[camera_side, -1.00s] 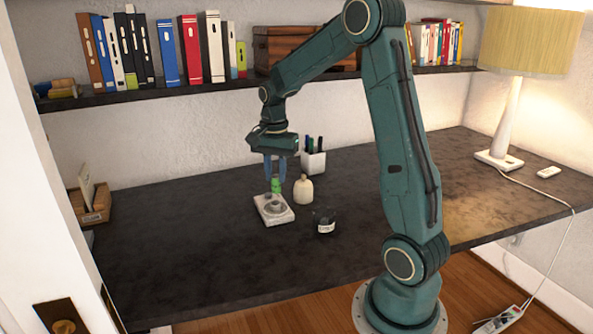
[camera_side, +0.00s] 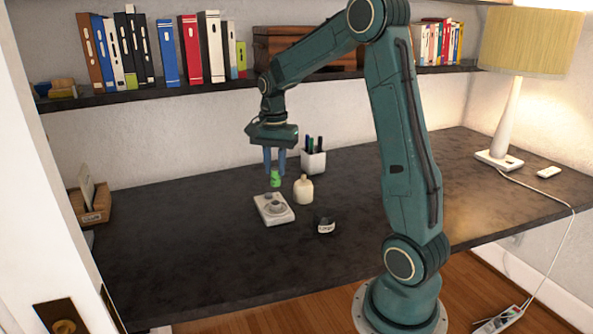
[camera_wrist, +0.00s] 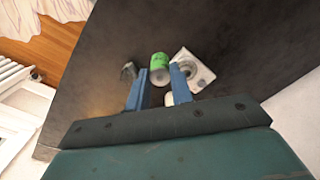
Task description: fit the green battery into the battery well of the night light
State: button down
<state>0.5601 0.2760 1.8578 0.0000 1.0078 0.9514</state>
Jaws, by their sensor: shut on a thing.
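My gripper (camera_side: 275,173) points down with its blue fingers shut on the green battery (camera_side: 275,180). The battery hangs upright below the fingertips, above the far side of the night light (camera_side: 281,216). The night light is a flat white block lying on the dark desk with round features on top. A gap seems to show between the battery and the block. In the wrist view the battery (camera_wrist: 159,62) shows between the fingertips, with the night light (camera_wrist: 205,74) just right of it, partly behind the right finger. The inside of the well cannot be made out.
A cream bottle (camera_side: 303,190) stands close to the right of the night light. A dark jar (camera_side: 324,221) with a pale label stands nearer the front. A white pen cup (camera_side: 314,160) is behind. The desk left of the night light is clear.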

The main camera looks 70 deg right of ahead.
jog(key=w+d+r, duration=0.1)
jog(key=w+d, duration=0.2)
jog(key=d, duration=0.3)
jog(key=w+d+r+m, duration=0.1)
jog(key=w+d+r, duration=0.1)
jog(key=d, duration=0.4)
jog(key=shift+w+d, duration=0.15)
jog(key=shift+w, duration=0.4)
notch_tip(320, 180, down, 20)
jog(key=shift+r, duration=0.1)
dwell(0.5)
jog(key=c, duration=1.2)
grip_release()
jog(key=shift+c, duration=0.2)
